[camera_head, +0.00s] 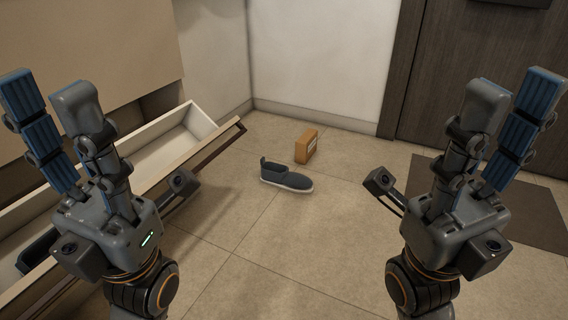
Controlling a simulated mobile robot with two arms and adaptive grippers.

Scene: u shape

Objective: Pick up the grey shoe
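The grey shoe (286,177) lies on the tiled floor near the middle of the head view. It is dark blue-grey with a pale sole, its heel to the left and its toe to the right. My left gripper (57,105) is raised at the left of the view, its fingers pointing up, with nothing between them. My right gripper (508,100) is raised at the right, its fingers also up and apart, and empty. Both grippers are well away from the shoe. Nothing covers the shoe.
An open drawer (165,148) juts out on the left, partly behind my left arm. A dark mat (490,200) lies before a dark door (480,75). The floor in front of the shoe is clear.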

